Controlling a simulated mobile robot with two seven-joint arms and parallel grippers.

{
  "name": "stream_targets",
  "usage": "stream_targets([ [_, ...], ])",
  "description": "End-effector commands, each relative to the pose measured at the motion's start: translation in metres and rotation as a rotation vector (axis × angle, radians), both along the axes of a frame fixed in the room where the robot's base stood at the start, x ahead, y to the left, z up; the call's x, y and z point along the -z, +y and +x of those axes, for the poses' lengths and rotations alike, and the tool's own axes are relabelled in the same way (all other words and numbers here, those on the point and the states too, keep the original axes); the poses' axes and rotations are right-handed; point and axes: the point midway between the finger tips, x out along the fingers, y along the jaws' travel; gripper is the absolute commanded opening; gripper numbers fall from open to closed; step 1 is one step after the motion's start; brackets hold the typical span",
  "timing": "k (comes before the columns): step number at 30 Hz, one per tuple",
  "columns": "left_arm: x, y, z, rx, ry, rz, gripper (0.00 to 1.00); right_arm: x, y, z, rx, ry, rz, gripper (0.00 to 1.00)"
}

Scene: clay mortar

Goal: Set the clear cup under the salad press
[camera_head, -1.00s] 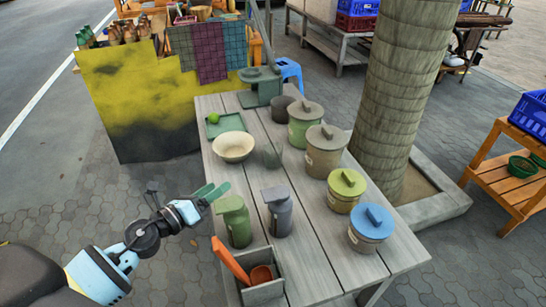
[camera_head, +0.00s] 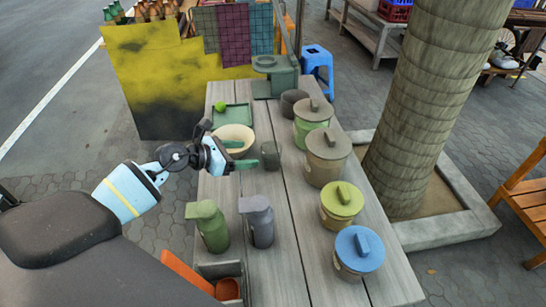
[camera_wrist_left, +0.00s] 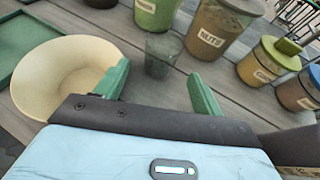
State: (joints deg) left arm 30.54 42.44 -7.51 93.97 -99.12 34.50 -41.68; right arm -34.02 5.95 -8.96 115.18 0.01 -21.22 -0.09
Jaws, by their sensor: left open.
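The clear cup (camera_head: 270,156) stands upright on the wooden table, to the right of the cream bowl (camera_head: 236,132). In the left wrist view the cup (camera_wrist_left: 161,54) is ahead, between the lines of the two fingers and beyond their tips. My left gripper (camera_head: 243,154) is open and empty, its green fingers pointing at the cup from the left, apart from it. It also shows in the left wrist view (camera_wrist_left: 158,75). The green salad press (camera_head: 275,78) stands at the far end of the table. My right gripper is not in view.
A green tray (camera_head: 231,125) holds a green lime (camera_head: 220,106) at the left edge. Lidded jars, including a blue-lidded one (camera_head: 358,252), line the right side. A green bottle (camera_head: 208,229) and grey bottle (camera_head: 260,224) stand nearer. A dark pot (camera_head: 293,103) stands near the press.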

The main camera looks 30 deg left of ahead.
Motion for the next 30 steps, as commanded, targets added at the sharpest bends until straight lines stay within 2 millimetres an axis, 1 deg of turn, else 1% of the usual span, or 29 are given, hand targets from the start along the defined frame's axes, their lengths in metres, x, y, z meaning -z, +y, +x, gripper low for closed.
stream_targets([
  [5,0.005,-0.010,0.015,0.001,-0.001,-0.004,0.68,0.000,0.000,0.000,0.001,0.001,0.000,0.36],
  [11,0.008,-0.012,0.018,0.001,-0.001,-0.002,0.68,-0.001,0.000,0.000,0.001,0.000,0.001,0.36],
  [17,0.014,-0.028,0.039,0.000,-0.003,-0.007,0.68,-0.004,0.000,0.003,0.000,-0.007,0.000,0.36],
  [21,0.022,-0.035,0.051,0.000,-0.002,-0.005,0.68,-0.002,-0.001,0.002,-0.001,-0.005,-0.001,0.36],
  [25,0.025,-0.039,0.056,0.001,0.000,-0.002,0.68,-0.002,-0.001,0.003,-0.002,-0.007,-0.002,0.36],
  [30,0.025,-0.039,0.057,0.002,0.000,-0.001,0.68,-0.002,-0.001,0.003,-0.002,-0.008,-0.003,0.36],
])
